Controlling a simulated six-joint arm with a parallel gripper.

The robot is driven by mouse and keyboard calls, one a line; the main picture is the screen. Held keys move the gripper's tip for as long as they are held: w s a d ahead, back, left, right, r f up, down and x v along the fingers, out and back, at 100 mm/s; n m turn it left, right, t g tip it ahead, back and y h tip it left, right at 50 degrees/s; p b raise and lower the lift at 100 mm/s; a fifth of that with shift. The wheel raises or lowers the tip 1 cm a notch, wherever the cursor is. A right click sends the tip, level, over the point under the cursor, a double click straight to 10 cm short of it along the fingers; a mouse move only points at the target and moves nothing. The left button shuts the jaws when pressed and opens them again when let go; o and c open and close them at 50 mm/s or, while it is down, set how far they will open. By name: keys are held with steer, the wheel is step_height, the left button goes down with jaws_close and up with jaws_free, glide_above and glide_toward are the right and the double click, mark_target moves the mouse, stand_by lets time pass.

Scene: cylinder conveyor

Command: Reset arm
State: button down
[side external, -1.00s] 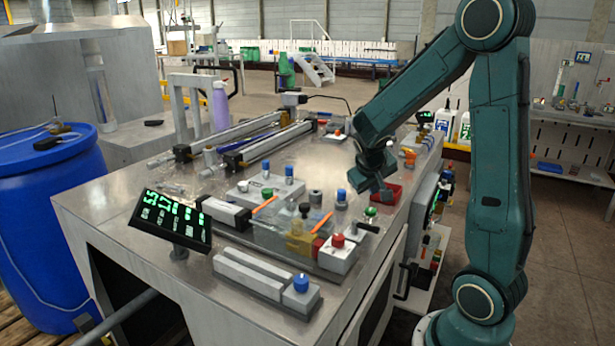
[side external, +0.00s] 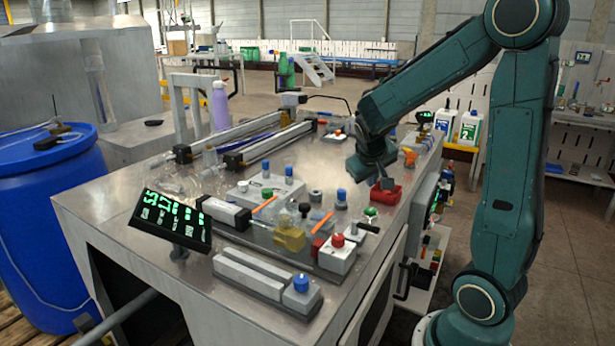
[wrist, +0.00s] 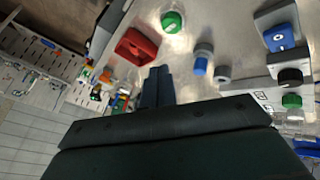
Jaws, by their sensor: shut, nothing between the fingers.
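My gripper (side external: 385,182) is above the right part of the metal worktable (side external: 120,185), close to a small red tray (side external: 386,195). It is shut with nothing between its fingers. In the wrist view the closed fingers (wrist: 158,73) point toward the table edge, with the red tray (wrist: 136,47) just beyond them to the left. A green knob (wrist: 172,21) and a blue-topped cylinder (wrist: 200,64) stand to the right of the fingers. My arm is bent, with its forearm sloping down to the left in the side view.
A conveyor assembly (side external: 255,150) lies across the table's back. A green-lit display (side external: 171,220), a box with a red button (side external: 338,254) and a blue-knobbed unit (side external: 301,293) sit nearer the front. A blue barrel (side external: 50,230) stands left. Air above the table is free.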

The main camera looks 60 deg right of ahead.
steer(key=s+a+r+n+t+y, duration=0.1)
steer(key=s+a+r+n+y, duration=0.1)
steer(key=a, duration=0.6)
steer(key=s+a+r+n+t+y, duration=0.1)
steer(key=s+a, duration=0.3)
steer(key=a, duration=0.4)
steer(key=s+a+r+n+t+y, duration=0.1)
steer(key=s+a+r+n+y, duration=0.2)
steer(key=a, duration=0.5)
steer(key=shift+s+a+r+n+t+y, duration=0.4)
steer(key=shift+s+r+y, duration=0.1)
steer(key=shift+s+r, duration=0.1)
steer(key=c, duration=1.3)
jaws_free()
steer(key=shift+w+r, duration=0.2)
steer(key=shift+w, duration=0.05)
steer(key=o, duration=1.3)
steer(key=w+a+r+n, duration=0.1)
steer(key=w+r, duration=0.2)
steer(key=w, duration=0.2)
steer(key=shift+y, duration=0.4)
steer(key=w+d+r+n+y, duration=0.1)
steer(key=w+n, duration=0.3)
steer(key=w, duration=0.9)
steer(key=w+d+r+n+y, duration=0.1)
steer(key=w+d+n+y, duration=0.2)
steer(key=w, duration=1)
steer(key=shift+n+g, duration=0.3)
steer(key=shift+n, duration=0.2)
